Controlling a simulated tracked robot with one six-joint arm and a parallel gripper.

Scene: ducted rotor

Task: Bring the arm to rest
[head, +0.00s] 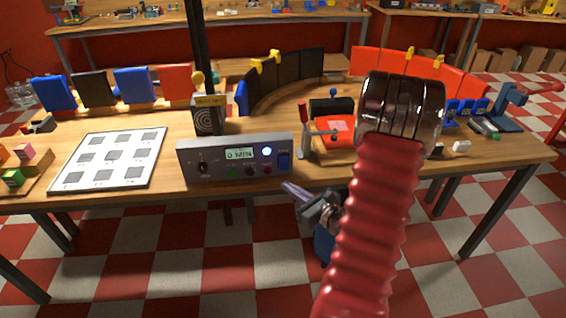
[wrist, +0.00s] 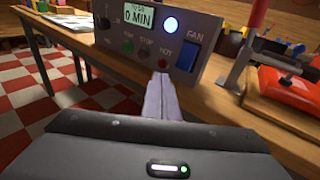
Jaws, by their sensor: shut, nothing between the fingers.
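My arm, a red ribbed sleeve with a shiny dark joint, reaches up from the bottom of the head view. My gripper (head: 288,187) is below the front edge of the workbench (head: 402,170), just in front of the control box. Its fingers are shut with nothing between them; in the wrist view the closed fingers (wrist: 163,82) point at the box. The grey control box (head: 188,164) stands at the bench's front edge. Its display reads "0 MIN" in the wrist view (wrist: 138,18), and a round blue-white light beside it is lit.
A white board with grey squares (head: 90,160) lies left of the box. A red-handled clamp (head: 304,140) stands to its right. A curved row of black panels (head: 285,78) and a row of red panels (head: 455,78) stand behind. Open checkered floor (head: 200,260) lies below the bench.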

